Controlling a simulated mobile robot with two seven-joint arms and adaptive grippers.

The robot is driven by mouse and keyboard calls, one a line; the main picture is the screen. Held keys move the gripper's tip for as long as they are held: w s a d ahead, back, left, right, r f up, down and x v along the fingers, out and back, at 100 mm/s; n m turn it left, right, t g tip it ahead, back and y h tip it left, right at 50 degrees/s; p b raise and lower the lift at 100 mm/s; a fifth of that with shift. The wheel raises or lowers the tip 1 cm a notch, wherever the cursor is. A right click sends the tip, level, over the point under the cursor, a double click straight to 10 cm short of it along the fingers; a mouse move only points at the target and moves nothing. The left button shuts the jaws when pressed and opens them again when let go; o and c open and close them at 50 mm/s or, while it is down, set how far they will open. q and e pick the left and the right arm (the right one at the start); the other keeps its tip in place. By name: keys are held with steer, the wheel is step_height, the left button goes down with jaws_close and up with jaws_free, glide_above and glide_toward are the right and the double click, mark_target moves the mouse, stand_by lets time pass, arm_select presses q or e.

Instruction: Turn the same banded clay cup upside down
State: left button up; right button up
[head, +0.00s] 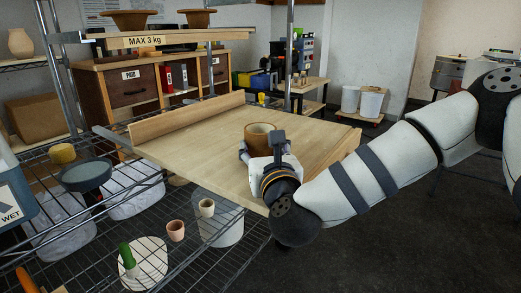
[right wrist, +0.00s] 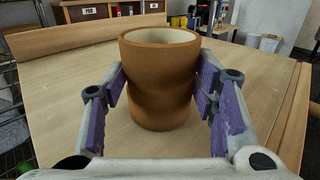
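A brown clay cup (head: 258,129) stands upright on the pale wooden board (head: 205,145), its mouth facing up. In the right wrist view the cup (right wrist: 160,85) has a wide lip, a pale inside and a darker band around its narrower waist. My right gripper (right wrist: 160,100) is open, with one purple-padded finger on each side of the cup at about mid-height. The fingertips are very close to its wall; whether they touch is unclear. In the head view my right gripper (head: 262,155) hides the cup's lower part. My left gripper is not in view.
A raised wooden ledge (head: 187,117) runs along the board's back left. A drawer cabinet (head: 133,86) stands behind. The board around the cup is clear.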

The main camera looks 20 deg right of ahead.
steer(key=c, duration=0.5)
steer(key=shift+c, duration=0.2)
